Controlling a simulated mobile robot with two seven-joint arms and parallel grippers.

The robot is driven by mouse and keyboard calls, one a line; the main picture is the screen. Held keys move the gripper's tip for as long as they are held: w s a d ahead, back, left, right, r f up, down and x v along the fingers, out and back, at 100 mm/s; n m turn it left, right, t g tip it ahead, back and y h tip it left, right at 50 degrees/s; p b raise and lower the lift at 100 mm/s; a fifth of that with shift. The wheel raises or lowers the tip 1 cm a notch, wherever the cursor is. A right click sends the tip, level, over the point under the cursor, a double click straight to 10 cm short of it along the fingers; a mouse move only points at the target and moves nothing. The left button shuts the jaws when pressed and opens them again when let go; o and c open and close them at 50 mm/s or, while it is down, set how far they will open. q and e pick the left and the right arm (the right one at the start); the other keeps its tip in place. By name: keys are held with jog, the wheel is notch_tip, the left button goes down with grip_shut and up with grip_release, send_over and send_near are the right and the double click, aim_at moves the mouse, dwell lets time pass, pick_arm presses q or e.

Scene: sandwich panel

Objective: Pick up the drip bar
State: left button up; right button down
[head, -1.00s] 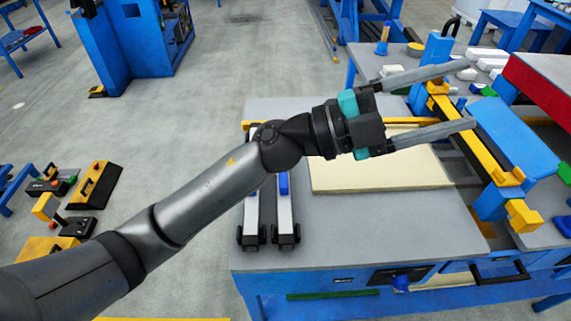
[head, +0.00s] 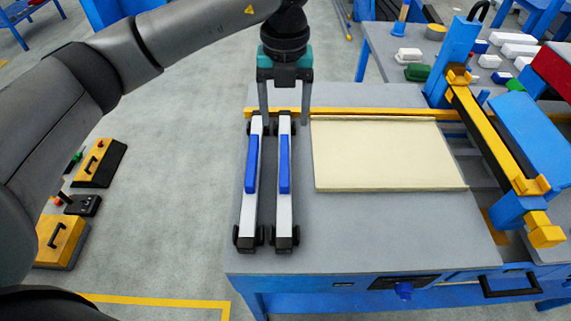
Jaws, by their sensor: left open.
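Two slim white bars with blue strips on top and black end pieces lie side by side on the left of the grey worktable. One is the left white bar (head: 247,208), the other the right white bar (head: 285,210). Nothing marks either of them as the drip bar. My left gripper (head: 284,122) points down over the far ends of the two bars. I cannot tell whether the fingers touch the bars. My right gripper is not in view.
A cream panel (head: 385,155) lies right of the bars, before a yellow rail (head: 350,112). A blue and yellow gantry (head: 495,140) stands at the right. The grey table (head: 380,235) is clear in front. Yellow and black cases (head: 58,240) are on the floor at left.

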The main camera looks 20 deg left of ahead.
aim_at(285, 158)
pick_arm(q)
notch_tip(285, 158, down, 14)
jog(key=shift+f+b, duration=0.1)
jog(key=shift+b, duration=0.55)
jog(key=shift+c, duration=0.3)
grip_shut()
dwell(0.4)
